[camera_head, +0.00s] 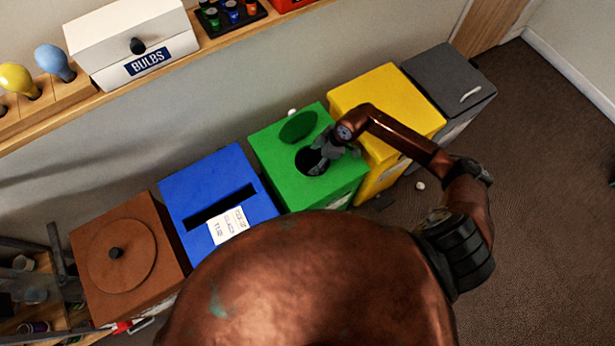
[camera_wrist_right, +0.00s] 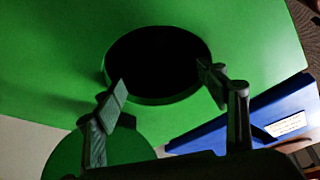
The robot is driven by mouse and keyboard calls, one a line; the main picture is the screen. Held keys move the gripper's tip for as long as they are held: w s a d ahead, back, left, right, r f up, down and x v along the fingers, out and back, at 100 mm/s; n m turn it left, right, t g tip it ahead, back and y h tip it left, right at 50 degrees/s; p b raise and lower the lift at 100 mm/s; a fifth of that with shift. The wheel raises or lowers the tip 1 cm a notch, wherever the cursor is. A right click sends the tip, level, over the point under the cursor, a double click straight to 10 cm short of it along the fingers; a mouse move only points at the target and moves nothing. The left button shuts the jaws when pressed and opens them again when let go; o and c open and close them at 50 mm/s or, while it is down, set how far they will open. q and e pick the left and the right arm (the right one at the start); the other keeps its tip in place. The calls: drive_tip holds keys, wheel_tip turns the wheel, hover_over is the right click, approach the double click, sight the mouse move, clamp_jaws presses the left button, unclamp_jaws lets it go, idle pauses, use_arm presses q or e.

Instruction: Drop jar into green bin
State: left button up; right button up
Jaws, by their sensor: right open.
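The green bin (camera_head: 343,176) stands in the middle of the row of bins, with a round dark hole in its top. Its round green lid (camera_head: 299,126) shows behind the hole. My right gripper (camera_head: 318,160) is over the hole. In the right wrist view the two fingers of my right gripper (camera_wrist_right: 160,85) are apart at either side of the hole's near rim, with nothing between them. The green bin's top (camera_wrist_right: 50,50) fills most of that view. The jar is not seen in either view, and the inside of the hole is black. My left gripper is not in view.
A blue bin (camera_head: 178,190) with a slot and a brown bin (camera_head: 83,242) stand to the left. A yellow bin (camera_head: 375,82) and a grey bin (camera_head: 450,72) stand to the right. A shelf (camera_head: 100,97) with a bulbs box (camera_head: 155,25) runs above.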

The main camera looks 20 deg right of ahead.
drive_tip(key=v, duration=1)
drive_tip(key=shift+r, duration=0.2)
